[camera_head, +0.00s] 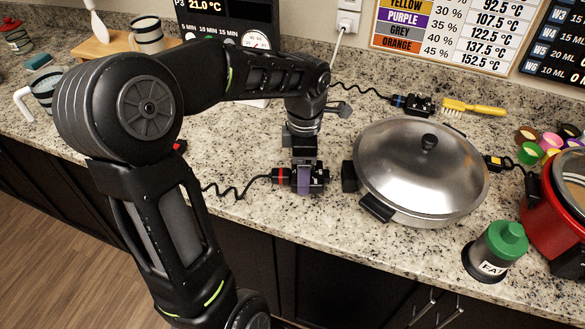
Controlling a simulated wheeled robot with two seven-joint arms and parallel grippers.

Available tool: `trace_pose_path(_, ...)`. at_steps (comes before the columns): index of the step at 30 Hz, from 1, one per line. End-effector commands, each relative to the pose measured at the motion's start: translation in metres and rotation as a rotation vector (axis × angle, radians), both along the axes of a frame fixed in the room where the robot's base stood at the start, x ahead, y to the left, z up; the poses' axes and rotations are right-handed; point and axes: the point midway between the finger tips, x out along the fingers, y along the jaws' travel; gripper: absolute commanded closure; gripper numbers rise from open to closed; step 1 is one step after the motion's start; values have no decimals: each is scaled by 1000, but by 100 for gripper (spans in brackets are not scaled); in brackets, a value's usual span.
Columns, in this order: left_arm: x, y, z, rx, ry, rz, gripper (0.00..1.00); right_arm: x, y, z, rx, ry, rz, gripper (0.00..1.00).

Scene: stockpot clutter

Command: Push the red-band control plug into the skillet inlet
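The skillet (412,205) stands on the counter with a domed steel lid and a black lid knob. Its black inlet block (349,176) sticks out on its left side. The red-band control plug (320,178) lies left of the inlet, a short gap away and roughly level with it. Its red band (283,176) and coiled cord are on the left end, and its black end faces the inlet. My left gripper (304,185) points down over the plug with a purple-grey finger across its near side; it appears closed on it. The far finger is hidden. My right gripper is out of view.
A blue-band plug (412,104) and a yellow brush (475,108) lie behind the skillet. A yellow-band plug (496,163) is at its right, near a red cooker (550,218). A green-capped jar (497,250) stands front right. The counter's front edge is close below the plug.

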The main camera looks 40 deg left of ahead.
Motion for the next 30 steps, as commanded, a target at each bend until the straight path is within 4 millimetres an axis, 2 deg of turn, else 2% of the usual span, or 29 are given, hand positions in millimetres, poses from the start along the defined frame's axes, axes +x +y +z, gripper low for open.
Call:
trace_pose_path(9, 11, -14, 0, 1, -1, 0, 78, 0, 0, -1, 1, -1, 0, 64)
trace_pose_path(30, 12, -15, 0, 0, -1, 0, 78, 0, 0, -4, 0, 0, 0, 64)
